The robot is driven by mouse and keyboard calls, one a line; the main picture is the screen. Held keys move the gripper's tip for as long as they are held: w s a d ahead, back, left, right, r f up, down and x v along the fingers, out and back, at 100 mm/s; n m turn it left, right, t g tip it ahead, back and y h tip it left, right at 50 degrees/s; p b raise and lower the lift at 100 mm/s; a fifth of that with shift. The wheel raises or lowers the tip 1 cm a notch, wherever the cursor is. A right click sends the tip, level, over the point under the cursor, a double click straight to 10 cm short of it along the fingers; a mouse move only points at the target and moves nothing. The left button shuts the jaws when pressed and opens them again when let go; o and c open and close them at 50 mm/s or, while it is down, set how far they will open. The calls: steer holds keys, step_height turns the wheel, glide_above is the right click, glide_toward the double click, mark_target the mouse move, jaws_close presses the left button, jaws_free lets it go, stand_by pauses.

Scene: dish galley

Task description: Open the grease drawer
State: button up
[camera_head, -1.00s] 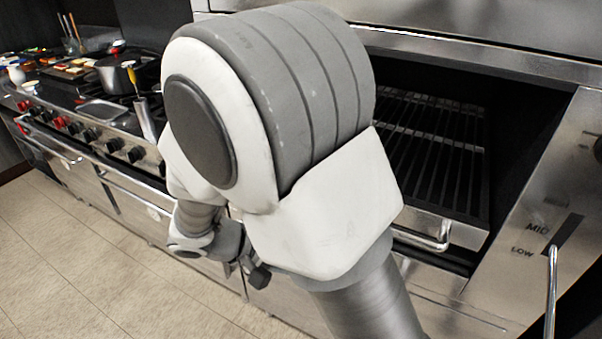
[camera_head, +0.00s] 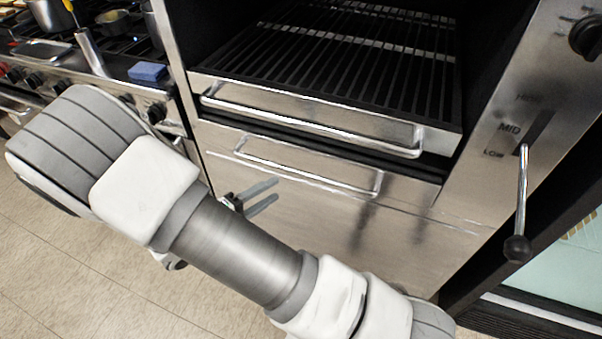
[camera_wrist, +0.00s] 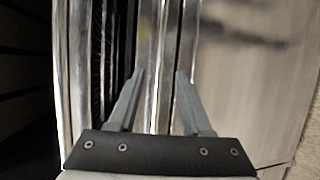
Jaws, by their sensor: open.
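The grease drawer (camera_head: 215,138) is a shut, shallow steel front below the grill rack, with a long bar handle (camera_head: 310,179) across it. In the head view, my gripper (camera_head: 276,192) is open and empty, its fingers pointing right, just below the left part of this handle. In the wrist view, my open gripper (camera_wrist: 160,76) has bright upright steel bands between and beyond its fingertips. One band looks like a handle bar, but I cannot tell how far away it is or whether a finger touches it.
Above is the grill rack (camera_head: 350,62) with its own similar handle (camera_head: 310,123). A lever (camera_head: 522,200) with a black knob sticks out at right, beside MID and LOW marks. A stove with a blue sponge (camera_head: 147,71) is at left. Tiled floor is open at lower left.

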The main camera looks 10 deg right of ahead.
mark_target(298, 174)
steer(key=b+x, duration=0.1)
steer(key=x, duration=1)
steer(key=shift+a, duration=0.1)
jaws_close()
stand_by(1.0)
